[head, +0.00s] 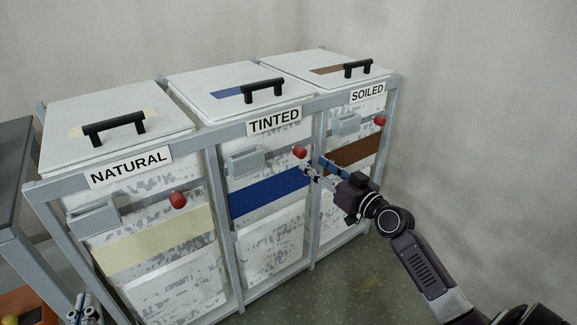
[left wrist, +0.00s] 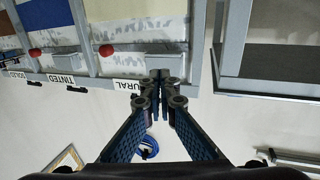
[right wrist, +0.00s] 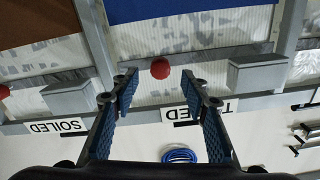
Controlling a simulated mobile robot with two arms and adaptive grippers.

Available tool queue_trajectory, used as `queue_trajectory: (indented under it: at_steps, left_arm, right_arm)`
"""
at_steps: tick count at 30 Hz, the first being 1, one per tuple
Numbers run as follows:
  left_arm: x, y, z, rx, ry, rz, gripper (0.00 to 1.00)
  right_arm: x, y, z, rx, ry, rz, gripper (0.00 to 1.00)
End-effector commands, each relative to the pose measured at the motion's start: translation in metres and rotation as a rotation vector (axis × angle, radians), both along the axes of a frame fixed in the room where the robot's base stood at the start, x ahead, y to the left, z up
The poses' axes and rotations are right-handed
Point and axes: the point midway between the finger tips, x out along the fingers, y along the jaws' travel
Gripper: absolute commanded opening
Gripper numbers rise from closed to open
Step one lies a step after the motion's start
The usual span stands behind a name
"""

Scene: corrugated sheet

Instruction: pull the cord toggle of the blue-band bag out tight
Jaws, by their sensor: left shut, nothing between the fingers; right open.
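The blue-band bag (head: 266,196) hangs in the middle bay of the frame, under the TINTED label. Its red cord toggle (head: 299,152) sits at the front, above the blue band, and also shows in the right wrist view (right wrist: 160,68). My right gripper (head: 312,168) is open just below and in front of this toggle. In the right wrist view the toggle appears between the two spread fingertips, with nothing gripped; whether they touch it I cannot tell. My left gripper (head: 86,309) is shut and empty, low at the left, apart from the bags. Its closed fingertips show in the left wrist view (left wrist: 160,76).
The cream-band bag (head: 155,246) and brown-band bag (head: 352,154) flank it, with red toggles (head: 178,200) (head: 380,121). Grey boxes (head: 246,161) (right wrist: 258,72) stick out beside the toggles. Metal posts (head: 228,240) separate the bays. Floor at front right is clear.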

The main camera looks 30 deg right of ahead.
Motion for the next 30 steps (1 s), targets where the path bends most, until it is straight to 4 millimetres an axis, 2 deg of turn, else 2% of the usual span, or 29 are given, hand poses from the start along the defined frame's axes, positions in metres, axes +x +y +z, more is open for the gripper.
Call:
queue_trajectory:
  at_steps: [8, 18, 30]
  left_arm:
    - [0.0, -0.001, 0.006, -0.005, -0.02, -0.001, 0.0]
    - [0.0, -0.003, 0.029, -0.032, -0.124, -0.007, 0.0]
    - [-0.001, -0.004, 0.035, -0.039, -0.149, -0.009, 0.0]
  right_arm:
    - [0.028, 0.002, 0.004, 0.002, -0.007, 0.001, 0.42]
    - [0.07, 0.005, 0.002, 0.001, -0.005, 0.0, 0.42]
    - [0.077, 0.006, 0.002, 0.0, -0.002, 0.001, 0.42]
